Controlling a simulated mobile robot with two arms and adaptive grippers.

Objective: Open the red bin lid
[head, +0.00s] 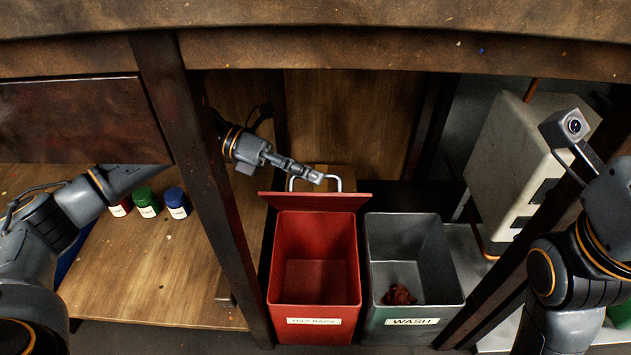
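The red bin (314,283), labelled "OILY RAGS", stands under the bench with its top uncovered, and its inside looks empty. Its red lid (316,202) shows as a narrow band at the back rim, tipped back, seen nearly edge-on. A pale metal handle (338,184) rises behind the lid. My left arm passes behind the dark bench post, and my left gripper (313,176) is at the handle, above the lid. Its fingers look close together, but whether they hold the handle is unclear. My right arm is at the right edge; its fingers are not visible.
A grey bin (411,262) labelled "WASH" stands close on the right with a crumpled reddish rag (399,294) inside. The dark post (200,170) is left of the red bin. Small red, green (146,201) and blue containers stand on the left shelf (170,270).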

